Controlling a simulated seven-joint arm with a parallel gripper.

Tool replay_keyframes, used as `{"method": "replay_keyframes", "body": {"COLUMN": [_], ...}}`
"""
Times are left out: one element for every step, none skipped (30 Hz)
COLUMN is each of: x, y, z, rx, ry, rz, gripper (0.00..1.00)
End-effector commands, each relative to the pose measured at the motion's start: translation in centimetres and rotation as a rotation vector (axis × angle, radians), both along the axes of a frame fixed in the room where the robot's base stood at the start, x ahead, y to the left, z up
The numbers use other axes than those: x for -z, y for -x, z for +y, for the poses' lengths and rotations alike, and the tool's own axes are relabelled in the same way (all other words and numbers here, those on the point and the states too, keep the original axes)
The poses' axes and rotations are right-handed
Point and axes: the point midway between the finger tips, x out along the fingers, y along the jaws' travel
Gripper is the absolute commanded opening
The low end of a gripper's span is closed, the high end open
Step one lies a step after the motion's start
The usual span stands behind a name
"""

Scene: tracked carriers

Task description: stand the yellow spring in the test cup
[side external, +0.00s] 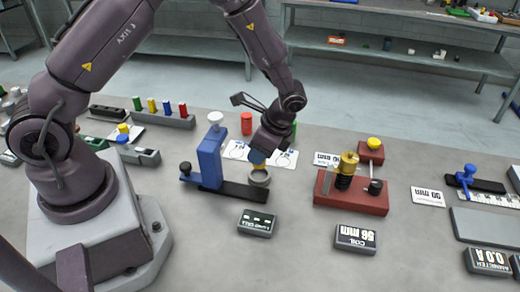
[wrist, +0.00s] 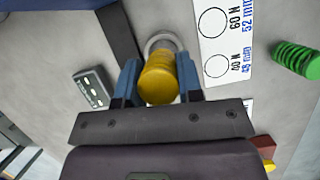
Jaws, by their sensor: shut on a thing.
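My gripper (side external: 257,152) is shut on the yellow spring (wrist: 157,80), its blue fingers on either side of the spring in the wrist view (wrist: 158,88). In the side view only a little yellow shows below the fingers, just over the test cup (side external: 259,179). The cup is a grey ring on the black base of the blue press stand (side external: 210,158). In the wrist view the cup's rim (wrist: 152,40) shows just beyond the spring, which partly hides it. I cannot tell whether the spring's lower end is inside the cup.
A card with circles (wrist: 214,62) lies beside the cup. A green spring (wrist: 297,60) and a red spring (side external: 246,124) stand behind. A small display box (side external: 257,222) lies in front. A red fixture (side external: 350,194) stands to the right; the rack (side external: 165,118) is back left.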

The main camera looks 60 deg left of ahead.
Motion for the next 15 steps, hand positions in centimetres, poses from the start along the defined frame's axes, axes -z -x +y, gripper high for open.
{"method": "replay_keyframes", "body": {"x": [0.02,0.05,0.11,0.16,0.22,0.30,0.36,0.43,0.48,0.50,0.51,0.51,0.51,0.51,0.51], "y": [0.00,0.00,0.00,-0.01,0.00,0.00,-0.01,-0.01,-0.01,-0.01,-0.02,-0.02,-0.02,-0.02,-0.02], "z": [0.00,0.00,0.00,-0.01,0.00,0.00,-0.01,-0.01,0.00,-0.01,0.00,0.00,-0.01,-0.01,-0.01], "rx": [0.000,0.000,0.000,0.000,0.000,0.000,0.000,0.000,0.000,0.000,0.000,0.000,0.000,0.000,0.000], "ry": [0.000,0.000,0.000,0.000,0.000,0.000,0.000,0.000,0.000,0.000,0.000,0.000,0.000,0.000,0.000], "rz": [0.000,0.000,0.000,0.000,0.000,0.000,0.000,0.000,0.000,0.000,0.000,0.000,0.000,0.000,0.000], "gripper": [0.09,0.09,0.09,0.09,0.09,0.09,0.09,0.09,0.09,0.09,0.09,0.09,0.09,0.09,0.09]}}
